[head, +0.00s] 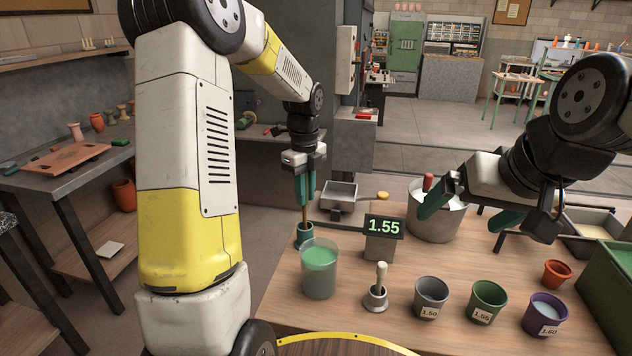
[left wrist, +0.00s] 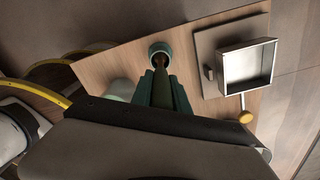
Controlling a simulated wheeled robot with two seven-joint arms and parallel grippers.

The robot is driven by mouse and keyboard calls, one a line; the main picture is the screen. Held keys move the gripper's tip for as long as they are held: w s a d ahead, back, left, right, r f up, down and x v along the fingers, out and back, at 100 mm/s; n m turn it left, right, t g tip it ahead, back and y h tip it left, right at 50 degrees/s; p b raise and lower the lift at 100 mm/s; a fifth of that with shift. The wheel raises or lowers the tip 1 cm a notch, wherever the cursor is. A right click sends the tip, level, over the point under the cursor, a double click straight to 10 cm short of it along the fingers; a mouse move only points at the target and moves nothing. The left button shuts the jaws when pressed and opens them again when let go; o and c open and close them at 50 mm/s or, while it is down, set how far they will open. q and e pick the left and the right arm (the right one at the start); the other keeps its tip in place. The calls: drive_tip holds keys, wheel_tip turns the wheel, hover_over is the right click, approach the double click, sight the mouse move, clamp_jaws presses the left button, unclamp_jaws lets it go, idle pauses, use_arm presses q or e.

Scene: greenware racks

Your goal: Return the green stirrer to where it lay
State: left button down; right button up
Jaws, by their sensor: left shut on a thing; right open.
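Labelled cups, including a green one (head: 487,301), line the front right.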

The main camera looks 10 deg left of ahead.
use_arm(q)
drive_tip(key=shift+f, duration=0.65)
idle(0.3)
drive_tip(key=c, duration=1.2)
unclamp_jaws()
